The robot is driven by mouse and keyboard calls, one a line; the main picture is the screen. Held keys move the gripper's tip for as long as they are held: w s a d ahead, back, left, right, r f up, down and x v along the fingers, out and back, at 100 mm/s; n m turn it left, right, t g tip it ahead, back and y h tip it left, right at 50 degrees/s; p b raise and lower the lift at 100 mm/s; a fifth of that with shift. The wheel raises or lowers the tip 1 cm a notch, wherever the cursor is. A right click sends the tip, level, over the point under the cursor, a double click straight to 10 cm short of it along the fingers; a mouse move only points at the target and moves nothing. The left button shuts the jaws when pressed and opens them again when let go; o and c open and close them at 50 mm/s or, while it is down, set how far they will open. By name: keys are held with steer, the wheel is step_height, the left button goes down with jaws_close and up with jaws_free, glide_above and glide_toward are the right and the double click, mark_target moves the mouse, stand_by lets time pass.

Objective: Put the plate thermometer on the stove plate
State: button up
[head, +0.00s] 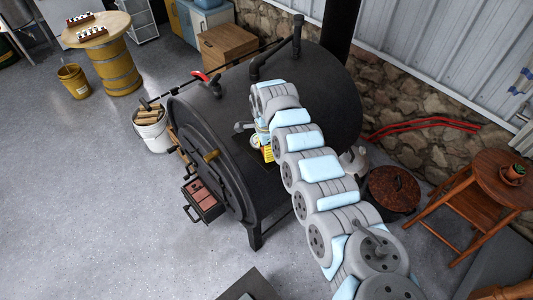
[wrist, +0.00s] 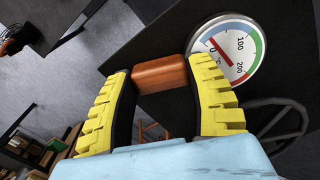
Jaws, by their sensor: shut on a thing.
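The plate thermometer (wrist: 240,42) shows in the wrist view as a round white dial with coloured bands and a red pointer. My gripper (wrist: 160,72) is shut on a brown wooden block (wrist: 159,74), which appears to be the thermometer's handle. The dial lies just beyond the right finger, which hides part of its edge. Behind it is the flat black stove plate (wrist: 180,28); I cannot tell whether they touch. In the head view my gripper (head: 267,153) is low over the black barrel stove (head: 325,90), near its front end.
A red-handled lever (head: 200,76) and black pipes (head: 273,60) rise from the stove top. A bucket of firewood (head: 152,132) and an open drawer (head: 204,203) stand at its front. A lidded pot (head: 393,188) and wooden stool (head: 490,195) are right.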

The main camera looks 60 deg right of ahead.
stand_by(0.3)
steer(key=o, duration=1.1)
steer(key=shift+o, duration=0.2)
steer(key=shift+w+d+r+b, duration=0.1)
steer(key=shift+r+b, duration=0.65)
steer(key=shift+r, duration=2.5)
step_height(320, 180, up, 6)
steer(key=shift+f, duration=0.15)
